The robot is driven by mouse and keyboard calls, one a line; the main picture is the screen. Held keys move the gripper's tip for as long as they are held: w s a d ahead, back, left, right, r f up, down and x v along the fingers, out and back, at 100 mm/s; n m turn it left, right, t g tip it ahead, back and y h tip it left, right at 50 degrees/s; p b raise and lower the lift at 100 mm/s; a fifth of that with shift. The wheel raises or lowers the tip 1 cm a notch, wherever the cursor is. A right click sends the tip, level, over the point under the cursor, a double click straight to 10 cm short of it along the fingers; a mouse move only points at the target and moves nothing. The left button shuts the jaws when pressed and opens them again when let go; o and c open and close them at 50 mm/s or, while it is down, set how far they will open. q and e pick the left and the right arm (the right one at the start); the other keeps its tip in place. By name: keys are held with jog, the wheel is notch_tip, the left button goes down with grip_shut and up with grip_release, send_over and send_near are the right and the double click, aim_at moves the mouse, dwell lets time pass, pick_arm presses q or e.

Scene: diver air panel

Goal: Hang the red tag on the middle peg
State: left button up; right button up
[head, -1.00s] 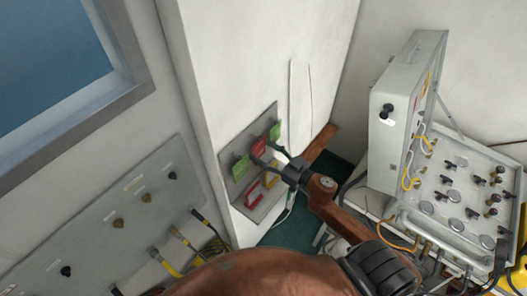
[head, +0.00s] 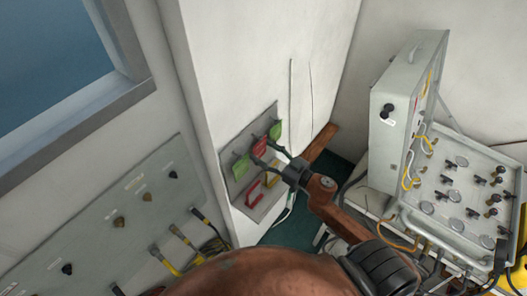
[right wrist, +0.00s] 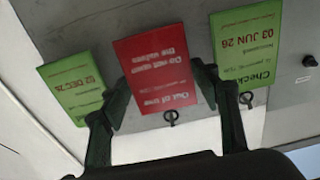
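The red tag (head: 259,147) hangs in the upper row of the grey tag board (head: 235,133), between two green tags. In the right wrist view the red tag (right wrist: 158,65) appears upside down, with a small dark ring or hook (right wrist: 170,117) at its top edge. My right gripper (head: 268,157) is close in front of it. Its fingers (right wrist: 163,92) are spread, one near each side edge of the tag, and do not close on it. The middle peg is mostly hidden behind the tag. My left gripper is not in view.
Green tags (head: 240,165) and (head: 275,130) hang on either side of the red one. Below are another red item (head: 254,192) and a yellow one (head: 272,171). A panel with hoses (head: 110,220) is at left, and an open grey case (head: 400,105) at right.

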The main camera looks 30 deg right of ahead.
jog(key=o, duration=0.5)
jog(key=v, duration=1.2)
